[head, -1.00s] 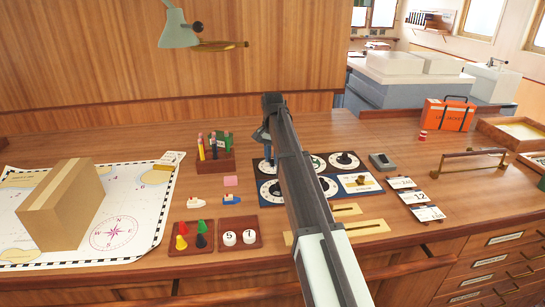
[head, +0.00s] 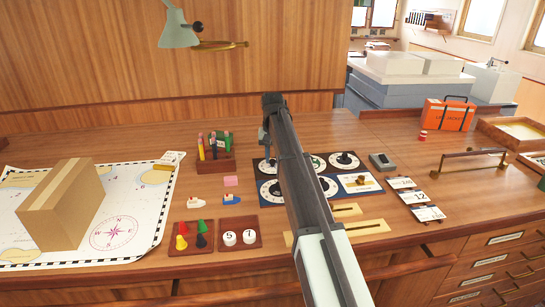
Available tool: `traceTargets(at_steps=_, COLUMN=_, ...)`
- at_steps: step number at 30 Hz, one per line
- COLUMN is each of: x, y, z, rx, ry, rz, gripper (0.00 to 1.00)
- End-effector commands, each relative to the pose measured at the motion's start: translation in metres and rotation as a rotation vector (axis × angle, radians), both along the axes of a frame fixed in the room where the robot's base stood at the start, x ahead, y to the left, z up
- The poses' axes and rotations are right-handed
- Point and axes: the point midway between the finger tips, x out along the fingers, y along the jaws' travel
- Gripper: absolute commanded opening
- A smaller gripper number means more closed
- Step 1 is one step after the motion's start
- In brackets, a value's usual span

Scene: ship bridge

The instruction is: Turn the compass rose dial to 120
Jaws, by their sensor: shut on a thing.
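A dark panel (head: 303,194) on the wooden desk carries several round white-ringed dials with black knobs. My gripper (head: 266,156) points down at the back left dial (head: 267,166) and is shut on its knob. My arm crosses in front of the panel and hides parts of the middle dials. I cannot read the dial markings at this size, so the compass rose dial's heading cannot be told. Other dials show at the back right (head: 344,161), front left (head: 270,190) and front middle (head: 327,187).
A pen holder (head: 215,158) stands just left of my gripper. A cardboard box (head: 62,204) rests on the chart (head: 137,203) at the left. Brass slider plates (head: 362,228) lie in front of the panel. A grey device (head: 382,161) and a brass-handled bar (head: 473,157) are to the right.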

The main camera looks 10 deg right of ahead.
Motion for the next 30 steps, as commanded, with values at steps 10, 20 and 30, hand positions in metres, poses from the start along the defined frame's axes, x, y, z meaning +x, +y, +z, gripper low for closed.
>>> traceTargets(at_steps=10, x=0.0000, y=-0.0001, z=0.0004, rx=0.000, ry=0.000, rz=0.085, gripper=0.00)
traceTargets(at_steps=20, x=0.0001, y=-0.0001, z=0.0004, rx=0.000, ry=0.000, rz=0.088, gripper=0.00)
traceTargets(at_steps=30, x=0.0001, y=0.0000, z=0.0002, rx=0.000, ry=0.000, rz=0.087, gripper=0.51)
